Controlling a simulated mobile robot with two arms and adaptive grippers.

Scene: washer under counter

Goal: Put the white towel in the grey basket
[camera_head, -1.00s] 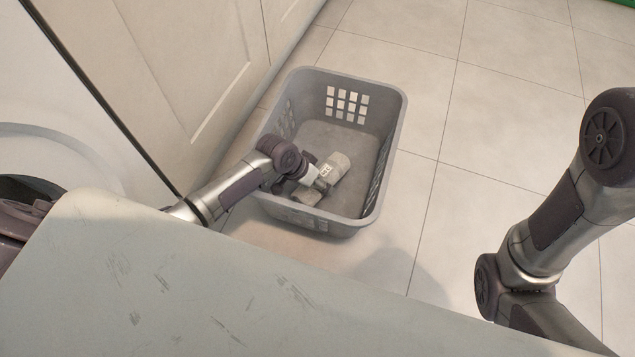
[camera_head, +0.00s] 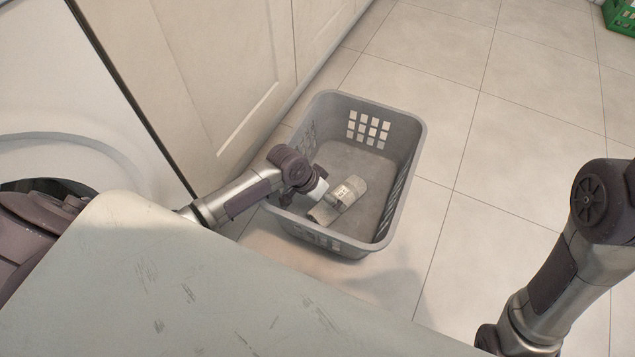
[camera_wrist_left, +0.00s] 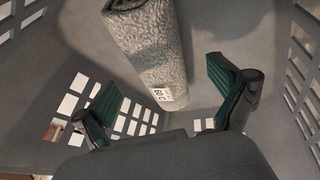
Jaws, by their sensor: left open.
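The white towel (camera_head: 353,187) is a light grey-white roll with a small printed label. It lies on the floor of the grey basket (camera_head: 408,170), towards the near left part. My left gripper (camera_head: 316,191) reaches over the basket's left rim and is just left of the towel; its fingertips are hard to make out there. In the left wrist view the gripper (camera_wrist_left: 165,95) is open, with its two fingers spread apart. The towel (camera_wrist_left: 150,45) shows between and beyond them, apart from both. My right gripper is out of view; only my right arm shows.
A pale cabinet front (camera_head: 215,80) stands close to the basket's left. A light worktop (camera_head: 220,290) fills the near left. Tiled floor (camera_head: 480,130) is free to the right, with a green crate (camera_head: 621,14) at the far right corner.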

